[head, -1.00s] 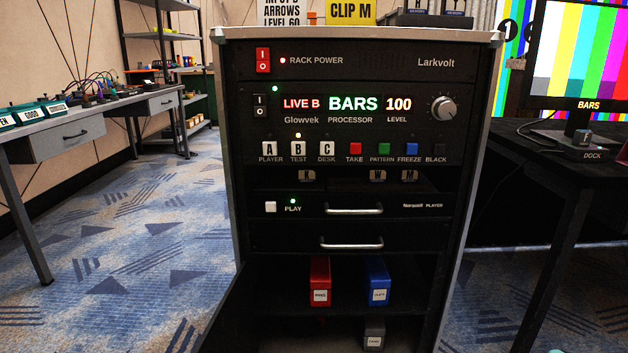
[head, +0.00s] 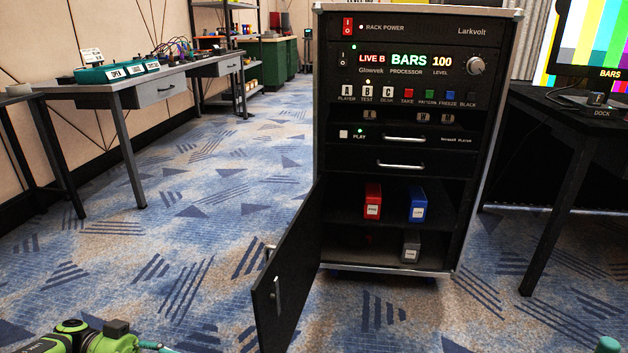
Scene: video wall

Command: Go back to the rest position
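The equipment rack (head: 480,110) stands right of centre in the head view, a short way in front of me. Its lower door (head: 286,275) hangs open to the left. The processor display (head: 405,61) reads LIVE B, BARS and 100. On the open shelves are a red case (head: 373,202), a blue case (head: 417,204) and a grey case (head: 411,246). A green and black part of my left arm shows at the bottom left edge, and a small teal part of mine at the bottom right. Neither gripper is in view.
A grey bench (head: 150,93) with teal boxes (head: 118,71) runs along the left wall. A dark desk (head: 555,120) with a colour-bar monitor (head: 590,40) stands at the right. The open door juts towards me. Patterned carpet (head: 200,220) is clear between bench and rack.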

